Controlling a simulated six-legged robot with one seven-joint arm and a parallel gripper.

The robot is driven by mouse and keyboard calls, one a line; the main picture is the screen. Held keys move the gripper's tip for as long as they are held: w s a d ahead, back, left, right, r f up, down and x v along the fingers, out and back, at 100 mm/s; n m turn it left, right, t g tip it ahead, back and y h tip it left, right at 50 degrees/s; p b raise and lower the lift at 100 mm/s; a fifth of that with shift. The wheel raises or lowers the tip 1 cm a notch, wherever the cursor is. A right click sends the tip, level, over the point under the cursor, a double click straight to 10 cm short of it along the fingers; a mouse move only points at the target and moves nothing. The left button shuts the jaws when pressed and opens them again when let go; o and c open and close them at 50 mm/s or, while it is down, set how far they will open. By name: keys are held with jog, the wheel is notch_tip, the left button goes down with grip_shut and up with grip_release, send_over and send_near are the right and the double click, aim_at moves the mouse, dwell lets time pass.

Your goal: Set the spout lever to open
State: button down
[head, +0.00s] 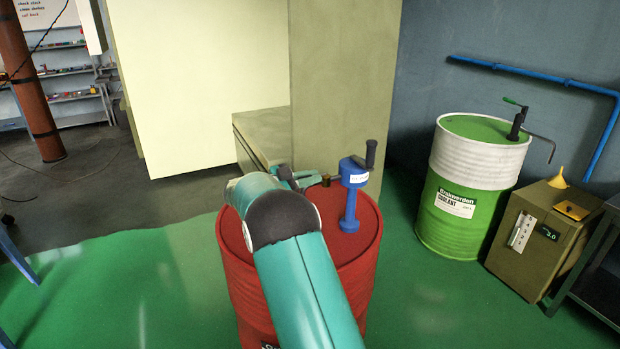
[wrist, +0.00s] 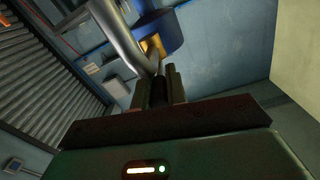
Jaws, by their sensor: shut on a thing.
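The blue hand pump (head: 351,190) stands upright on the red drum (head: 364,238), with a black crank handle (head: 371,153) on top. A small brass fitting (head: 326,180) sits at its left side, by my gripper (head: 300,178). In the wrist view the brass fitting (wrist: 151,46) shows beside the blue pump body (wrist: 165,32), and a grey bent pipe (wrist: 126,42) runs in front. My gripper (wrist: 162,84) is shut on a dark slim piece beside the pipe end, apparently the spout lever (wrist: 159,92). The fingers hide much of it, so its angle is unclear.
My forearm covers part of the drum. A green and white coolant drum (head: 462,190) with its own pump stands to the right, beside a brown box (head: 531,244) with a yellow funnel. A pale cabinet (head: 343,90) stands close behind the red drum. Green floor lies clear to the left.

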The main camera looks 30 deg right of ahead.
jog(key=c, duration=1.4)
grip_release()
jog(key=shift+d, duration=0.15)
jog(key=w+a, duration=0.2)
jog(key=a, duration=1.1)
jog(key=shift+a, duration=0.4)
